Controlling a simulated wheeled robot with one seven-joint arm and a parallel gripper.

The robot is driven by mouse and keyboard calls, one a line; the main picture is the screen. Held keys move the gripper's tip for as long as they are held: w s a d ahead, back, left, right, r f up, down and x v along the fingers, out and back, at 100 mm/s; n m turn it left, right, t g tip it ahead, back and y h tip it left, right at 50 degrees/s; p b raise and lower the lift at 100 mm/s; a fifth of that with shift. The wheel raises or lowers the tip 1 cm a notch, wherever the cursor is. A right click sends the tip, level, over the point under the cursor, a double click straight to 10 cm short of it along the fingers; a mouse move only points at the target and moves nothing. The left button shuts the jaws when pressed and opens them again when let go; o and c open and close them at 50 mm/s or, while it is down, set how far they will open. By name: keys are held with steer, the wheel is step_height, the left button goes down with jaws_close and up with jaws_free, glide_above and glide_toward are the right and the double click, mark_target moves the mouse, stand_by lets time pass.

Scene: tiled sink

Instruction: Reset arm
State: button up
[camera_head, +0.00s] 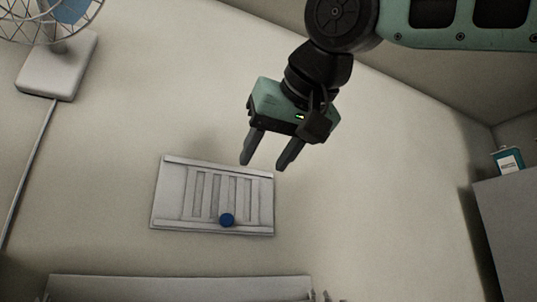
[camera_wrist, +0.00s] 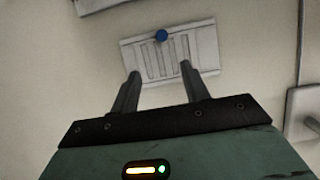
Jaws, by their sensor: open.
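My gripper (camera_head: 268,163) hangs from my arm at the upper middle of the head view. Its two dark fingers are apart, with nothing between them. It also shows in the wrist view (camera_wrist: 160,82), where the fingers point toward a white slotted panel (camera_wrist: 206,45). In the head view this panel (camera_head: 170,198) lies below and to the left of the fingers. A small blue round thing (camera_head: 227,220) sits near the panel's lower edge. It also shows in the wrist view (camera_wrist: 161,36). The gripper appears apart from both; the exact gap is hard to tell.
A fan on a white base (camera_head: 57,66) is at the upper left, with a cord running down. A pale ledge (camera_head: 180,288) crosses the bottom. A teal and white container (camera_head: 508,160) stands on a grey surface (camera_head: 510,215) at the right. The area between is bare.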

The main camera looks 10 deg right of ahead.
stand_by(0.4)
step_height(320, 180, down, 32)
steer(key=s+a+n+g+h, duration=0.1)
steer(key=s+a+n+g, duration=0.2)
steer(key=g, duration=0.4)
steer(key=s+d+f+g+h, duration=0.1)
steer(key=s+d+f+g, duration=0.2)
steer(key=f, duration=0.8)
steer(key=s+d+f+n+g+h, duration=0.1)
steer(key=s+d+f+g, duration=0.2)
steer(key=s+d+f, duration=0.4)
step_height(320, 180, down, 4)
steer(key=shift+s+f+n+b, duration=0.1)
steer(key=shift+s+n+b, duration=0.2)
steer(key=shift+s, duration=0.9)
